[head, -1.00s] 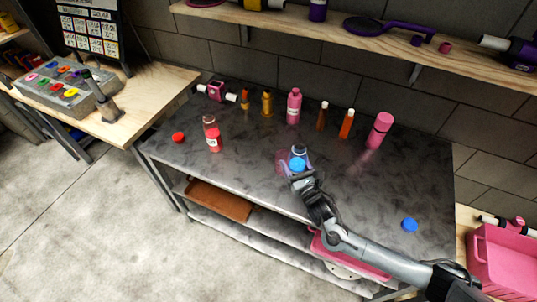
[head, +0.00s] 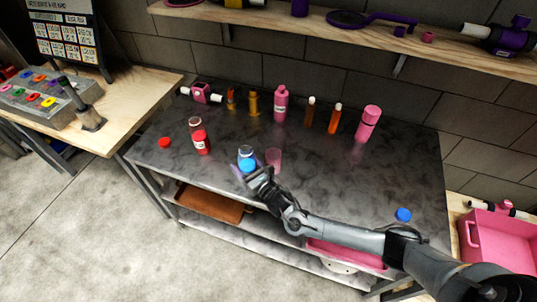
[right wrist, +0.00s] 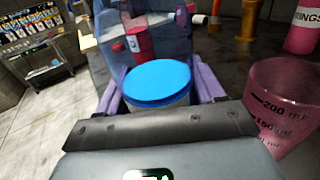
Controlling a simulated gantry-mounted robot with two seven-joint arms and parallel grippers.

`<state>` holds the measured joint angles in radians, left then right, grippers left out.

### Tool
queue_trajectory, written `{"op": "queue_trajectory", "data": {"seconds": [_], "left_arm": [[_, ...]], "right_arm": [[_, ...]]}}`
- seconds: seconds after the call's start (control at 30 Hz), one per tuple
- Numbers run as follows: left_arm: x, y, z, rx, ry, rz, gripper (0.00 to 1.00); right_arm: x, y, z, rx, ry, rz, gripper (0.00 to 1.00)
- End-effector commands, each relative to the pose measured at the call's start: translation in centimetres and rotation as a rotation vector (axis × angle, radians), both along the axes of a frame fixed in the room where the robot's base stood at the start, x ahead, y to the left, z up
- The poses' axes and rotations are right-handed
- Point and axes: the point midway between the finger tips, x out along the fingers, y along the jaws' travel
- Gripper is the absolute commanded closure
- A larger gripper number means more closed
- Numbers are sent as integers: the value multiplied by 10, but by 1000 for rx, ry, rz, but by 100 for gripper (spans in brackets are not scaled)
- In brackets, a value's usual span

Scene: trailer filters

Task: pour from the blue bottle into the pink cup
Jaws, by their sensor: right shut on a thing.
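The blue bottle (head: 246,152) has a clear bluish body and bright blue in its lower part. My right gripper (head: 243,168) is shut on it, just left of the pink cup. In the right wrist view the bottle (right wrist: 158,82) sits between the purple fingers (right wrist: 160,100), its blue disc facing the camera. The pink cup (head: 274,158) is translucent and stands upright on the dark table. It also shows in the right wrist view (right wrist: 285,95), with volume marks, apart from the bottle. I cannot tell whether the bottle touches the table. My left gripper is out of view.
A red-filled bottle (head: 201,142) stands left of the blue bottle. A red cap (head: 165,142) and a blue cap (head: 403,214) lie on the table (head: 340,175). Several bottles, including a pink one (head: 281,104), line the back.

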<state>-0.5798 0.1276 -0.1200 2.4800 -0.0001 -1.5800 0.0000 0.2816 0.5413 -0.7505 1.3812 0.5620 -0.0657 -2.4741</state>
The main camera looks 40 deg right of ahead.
Motion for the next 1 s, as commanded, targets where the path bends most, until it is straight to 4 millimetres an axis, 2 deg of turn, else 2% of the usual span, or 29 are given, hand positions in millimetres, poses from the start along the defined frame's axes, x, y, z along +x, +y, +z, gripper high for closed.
{"op": "queue_trajectory", "data": {"seconds": [0.57, 1.0], "left_arm": [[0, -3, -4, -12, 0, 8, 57], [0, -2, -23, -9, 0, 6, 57]], "right_arm": [[3, 0, -1, 28, -6, 3, 75], [3, 3, 3, 224, -33, 3, 75]]}}
